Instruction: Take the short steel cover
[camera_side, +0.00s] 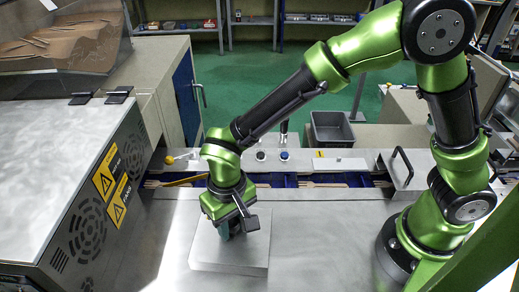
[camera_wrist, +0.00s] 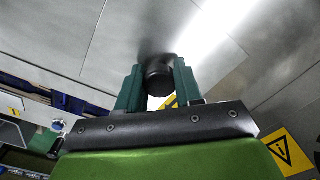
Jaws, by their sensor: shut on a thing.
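The short steel cover (camera_side: 240,258) is a pale grey metal plate at the lower middle of the side view. It lies flat, level with or just over the steel worktop; any gap beneath it is hard to tell. My gripper (camera_side: 226,229) points down over its middle. In the wrist view, my gripper (camera_wrist: 160,88) has its two dark green fingers closed on a round black knob (camera_wrist: 159,72) of the cover. The cover's grey face fills much of the area behind the knob.
A long channel with blue parts and wooden sticks (camera_side: 325,181) runs behind the plate. Another steel cover with a black handle (camera_side: 408,172) stands at right. A large steel machine with yellow warning labels (camera_side: 105,185) is at left. The worktop (camera_side: 325,240) right of the plate is clear.

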